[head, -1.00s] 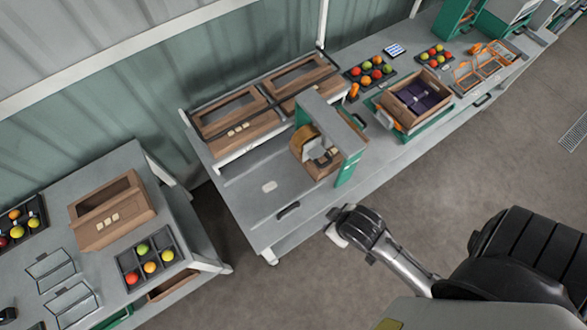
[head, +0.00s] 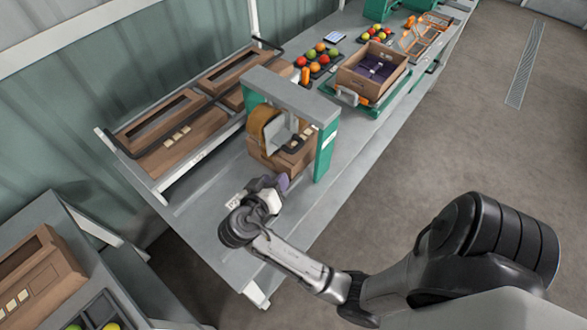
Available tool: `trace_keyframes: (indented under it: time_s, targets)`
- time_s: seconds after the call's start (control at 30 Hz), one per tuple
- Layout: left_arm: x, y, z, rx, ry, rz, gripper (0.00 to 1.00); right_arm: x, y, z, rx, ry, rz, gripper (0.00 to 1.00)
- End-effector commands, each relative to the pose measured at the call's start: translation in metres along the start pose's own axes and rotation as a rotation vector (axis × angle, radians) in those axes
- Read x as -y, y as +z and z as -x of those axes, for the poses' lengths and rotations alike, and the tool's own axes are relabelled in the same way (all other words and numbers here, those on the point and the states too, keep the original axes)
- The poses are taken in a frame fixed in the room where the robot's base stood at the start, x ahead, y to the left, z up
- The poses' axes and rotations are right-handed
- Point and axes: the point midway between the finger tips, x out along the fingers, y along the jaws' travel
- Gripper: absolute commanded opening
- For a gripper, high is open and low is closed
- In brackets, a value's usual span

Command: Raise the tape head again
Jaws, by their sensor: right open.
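The tape head (head: 281,134) is a grey part with a brown tape roll (head: 262,122), set in a green and grey gantry (head: 325,140) on the long table. It sits low, close over a brown carton (head: 296,158) under the gantry; whether it touches the carton I cannot tell. My right gripper (head: 276,185) is at the near side of the gantry, just in front of the carton and below the tape head. Its jaws are open and partly hidden by the wrist. My left gripper is not in view.
Cartons lie on a rack (head: 157,187) at the left. The table front (head: 200,217) left of my gripper is clear. Another table is at lower left.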

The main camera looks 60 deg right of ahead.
Motion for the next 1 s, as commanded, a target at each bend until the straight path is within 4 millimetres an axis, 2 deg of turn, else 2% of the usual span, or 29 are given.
trace_keyframes:
  time_s: [0.03, 0.2, 0.3, 0.47, 0.67, 0.77, 1.0]
  targets:
    - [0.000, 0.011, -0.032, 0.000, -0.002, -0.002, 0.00, 0.015, 0.012, -0.006, -0.028, 0.052, -0.052, 0.44]
    - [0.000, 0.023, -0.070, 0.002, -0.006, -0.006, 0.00, 0.027, 0.007, -0.001, -0.119, 0.211, -0.198, 0.44]
    - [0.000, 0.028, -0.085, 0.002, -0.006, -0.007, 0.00, 0.030, 0.004, 0.004, -0.161, 0.274, -0.257, 0.44]
    - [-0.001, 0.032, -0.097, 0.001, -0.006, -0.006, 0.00, 0.033, -0.001, 0.011, -0.205, 0.336, -0.318, 0.44]
    - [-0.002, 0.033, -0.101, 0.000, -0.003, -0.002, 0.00, 0.031, -0.004, 0.011, -0.226, 0.365, -0.345, 0.44]
    - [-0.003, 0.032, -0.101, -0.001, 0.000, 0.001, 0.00, 0.027, -0.006, 0.002, -0.229, 0.369, -0.347, 0.44]
    - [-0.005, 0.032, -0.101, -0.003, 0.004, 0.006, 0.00, 0.010, -0.013, -0.037, -0.230, 0.369, -0.347, 0.44]
